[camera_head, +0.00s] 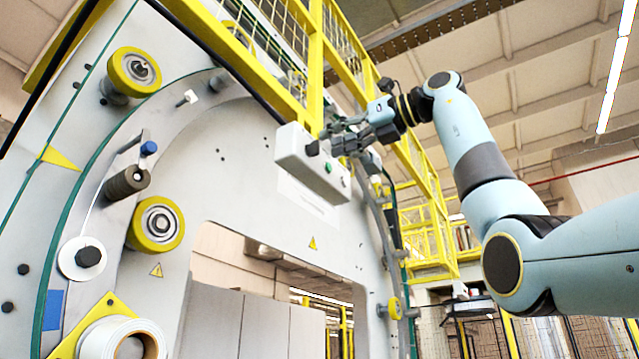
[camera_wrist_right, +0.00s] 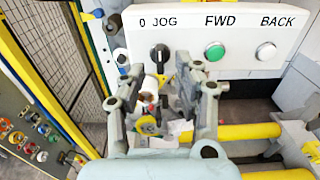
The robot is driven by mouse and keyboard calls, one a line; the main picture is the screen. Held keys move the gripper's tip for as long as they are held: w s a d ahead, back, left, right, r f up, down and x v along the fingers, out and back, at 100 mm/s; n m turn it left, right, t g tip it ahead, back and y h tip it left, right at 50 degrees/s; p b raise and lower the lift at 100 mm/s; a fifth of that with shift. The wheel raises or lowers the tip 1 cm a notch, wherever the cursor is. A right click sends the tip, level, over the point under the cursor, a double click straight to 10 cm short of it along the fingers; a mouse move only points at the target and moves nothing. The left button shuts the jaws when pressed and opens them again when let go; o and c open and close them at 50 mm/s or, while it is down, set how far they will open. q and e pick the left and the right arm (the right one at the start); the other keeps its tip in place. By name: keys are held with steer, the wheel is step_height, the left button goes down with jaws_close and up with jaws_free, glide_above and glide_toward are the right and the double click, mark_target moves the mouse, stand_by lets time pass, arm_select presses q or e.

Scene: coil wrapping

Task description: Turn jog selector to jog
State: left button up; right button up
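The white control box (camera_head: 300,160) is fixed to the machine frame in the head view. In the right wrist view its face (camera_wrist_right: 240,34) carries the labels 0 JOG, FWD and BACK. The black jog selector (camera_wrist_right: 160,53) sits under the 0 JOG label; its exact pointing is hard to tell. My right gripper (camera_head: 336,137) is beside the box in the head view. In the wrist view the right gripper's fingers (camera_wrist_right: 162,72) are spread apart with the selector seen between and just beyond their tips. I cannot see contact. My left gripper is not in view.
A green button (camera_wrist_right: 215,53) and a white button (camera_wrist_right: 265,51) sit right of the selector. Yellow railings (camera_head: 316,70) rise behind the box. The big wrapping ring carries yellow rollers (camera_head: 135,72). A panel with several coloured buttons (camera_wrist_right: 30,130) shows at the lower left of the wrist view.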

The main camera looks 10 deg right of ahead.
mark_target(319, 146)
steer(key=p+x, duration=0.1)
steer(key=x, duration=0.3)
jaws_close()
